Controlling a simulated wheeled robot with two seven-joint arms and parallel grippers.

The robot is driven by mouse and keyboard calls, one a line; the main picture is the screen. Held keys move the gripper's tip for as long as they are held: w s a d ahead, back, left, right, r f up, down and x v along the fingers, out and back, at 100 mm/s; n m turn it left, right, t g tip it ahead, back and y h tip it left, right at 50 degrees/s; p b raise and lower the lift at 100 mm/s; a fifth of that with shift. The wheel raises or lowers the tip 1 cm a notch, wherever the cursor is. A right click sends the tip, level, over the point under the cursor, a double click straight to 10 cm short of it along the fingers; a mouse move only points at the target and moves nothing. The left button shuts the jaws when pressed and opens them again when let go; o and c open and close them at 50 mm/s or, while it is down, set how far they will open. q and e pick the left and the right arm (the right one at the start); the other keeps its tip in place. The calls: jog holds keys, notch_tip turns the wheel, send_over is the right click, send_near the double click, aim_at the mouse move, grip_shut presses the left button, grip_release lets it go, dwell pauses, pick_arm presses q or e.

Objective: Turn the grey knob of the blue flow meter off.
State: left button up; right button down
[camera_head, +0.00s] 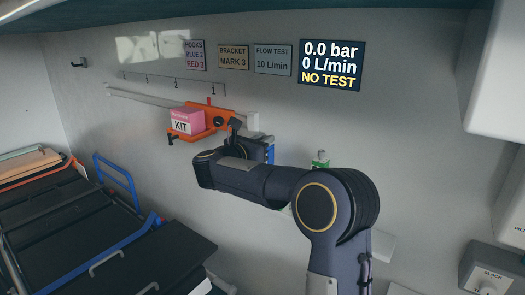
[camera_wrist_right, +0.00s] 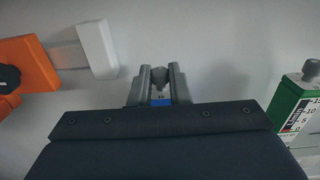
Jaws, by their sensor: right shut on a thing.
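The blue flow meter (camera_head: 270,153) is on the wall, mostly hidden behind my right arm. In the right wrist view a small blue part of it (camera_wrist_right: 161,102) shows between the fingers. Its grey knob (camera_wrist_right: 160,76) sits between the two fingertips. My right gripper (camera_wrist_right: 160,70) is shut on this knob, one finger on either side. In the head view the fingers are hard to make out behind my wrist. The knob's turned position cannot be read. My left gripper is not in view.
A green flow meter (camera_wrist_right: 296,106) is on the right. An orange bracket (camera_head: 213,131) with a pink kit box (camera_head: 187,121) is on the left. The wall display (camera_head: 331,65) reads 0.0 bar, 0 L/min, NO TEST. Dark folded stretchers or ramps fill the lower left.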

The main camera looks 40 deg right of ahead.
jog(key=n+t+y+b, duration=0.1)
jog(key=t+b, duration=0.1)
jog(key=n+t+y+b, duration=0.1)
jog(key=n+t+b, duration=0.1)
jog(key=b, duration=0.1)
jog(key=s+n+t+y+b, duration=0.1)
jog(key=t+b, duration=0.1)
jog(key=shift+d+f, duration=0.25)
jog(key=shift+f, duration=0.05)
jog(key=shift+r+n+t+y+b, duration=0.1)
jog(key=shift+n+t+y+b, duration=0.5)
jog(key=shift+n+t, duration=0.1)
jog(key=shift+n+t+y, duration=0.4)
jog(key=shift+y, duration=0.1)
jog(key=shift+s+d+r+n+t+y, duration=0.1)
jog(key=shift+n+t+y, duration=0.35)
jog(key=shift+y, duration=0.1)
jog(key=shift+d+r+n+t+y, duration=0.1)
jog(key=shift+n+t+y, duration=0.25)
jog(key=shift+n+y, duration=0.15)
jog(key=n+t+y, duration=0.2)
jog(key=n+y, duration=0.1)
jog(key=y, duration=0.2)
jog(key=shift+d, duration=0.15)
jog(key=shift+n+t+y+p, duration=0.3)
jog(key=shift+n+y, duration=0.35)
jog(key=shift+y, duration=0.4)
